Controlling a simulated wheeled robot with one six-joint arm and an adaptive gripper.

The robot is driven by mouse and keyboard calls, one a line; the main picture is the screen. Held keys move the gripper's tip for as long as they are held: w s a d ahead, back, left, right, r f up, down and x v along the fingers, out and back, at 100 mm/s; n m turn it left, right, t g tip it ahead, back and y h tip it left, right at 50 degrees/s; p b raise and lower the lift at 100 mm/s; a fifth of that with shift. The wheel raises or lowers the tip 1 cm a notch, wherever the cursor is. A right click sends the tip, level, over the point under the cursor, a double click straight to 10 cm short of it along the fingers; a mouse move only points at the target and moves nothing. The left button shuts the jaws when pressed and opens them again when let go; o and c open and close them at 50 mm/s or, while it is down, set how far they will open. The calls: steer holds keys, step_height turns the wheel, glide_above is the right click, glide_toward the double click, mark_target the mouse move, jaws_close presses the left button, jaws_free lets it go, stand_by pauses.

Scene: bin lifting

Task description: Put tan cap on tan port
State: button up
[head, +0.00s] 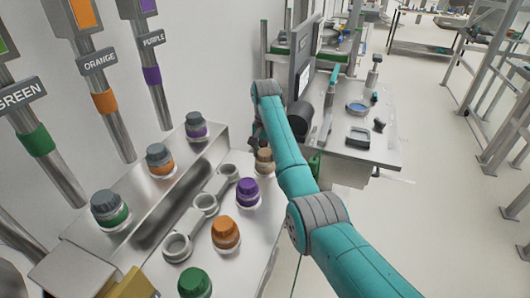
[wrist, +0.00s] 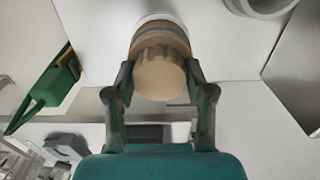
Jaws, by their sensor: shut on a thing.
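The tan cap (wrist: 160,62) is between the two dark fingers of my gripper (wrist: 160,84) in the wrist view, with a grey band and a pale rim behind it. My gripper is shut on the cap's sides. In the head view the tan cap (head: 264,163) shows at the far end of the row of caps, just left of my teal arm. My gripper (head: 257,143) is partly hidden there behind the arm. I cannot tell whether the cap still touches the surface under it. I see no port that I can make out as tan.
Purple (head: 247,194), orange (head: 226,234) and green (head: 195,283) caps stand on the lower shelf. Grey rings (head: 205,204) lie beside them. Grey-topped green (head: 110,210), orange (head: 160,160) and purple (head: 196,127) fittings stand on the ledge. A workbench (head: 375,140) stands behind.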

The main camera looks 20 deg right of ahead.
steer(key=shift+f, duration=0.1)
stand_by(0.3)
steer(key=o, duration=1.5)
steer(key=shift+c, duration=0.2)
step_height(320, 180, up, 8)
steer(key=shift+f, duration=0.25)
